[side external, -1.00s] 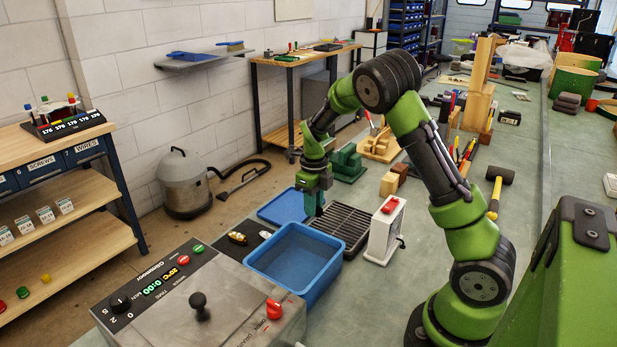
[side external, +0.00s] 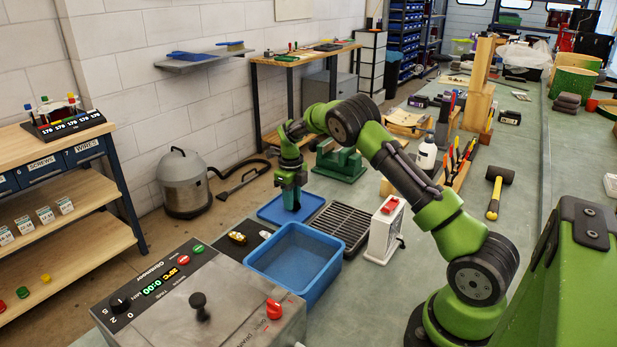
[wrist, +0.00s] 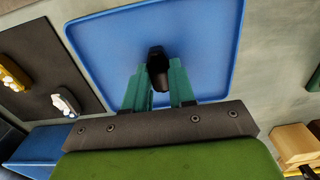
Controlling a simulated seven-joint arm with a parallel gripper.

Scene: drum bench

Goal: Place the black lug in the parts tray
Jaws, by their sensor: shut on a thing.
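A black lug (wrist: 156,62) is between the teal fingers of my gripper (wrist: 159,84) in the wrist view, and my gripper is shut on it. The flat blue tray, which I take as the parts tray (wrist: 205,45), lies beneath the lug and fills the upper middle of that view. In the side view my gripper (side external: 292,206) points down over the tray (side external: 270,209). The lug cannot be made out there. I cannot tell whether the lug touches the tray floor. The tray looks empty where it is visible.
A deep blue bin (side external: 322,291) stands in front of the tray. A black grate (side external: 345,225) lies to its right, with a white box with a red switch (side external: 384,232) beyond. A dark mat (wrist: 42,65) holds a yellow and a white item. A green vise (side external: 340,163) stands behind.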

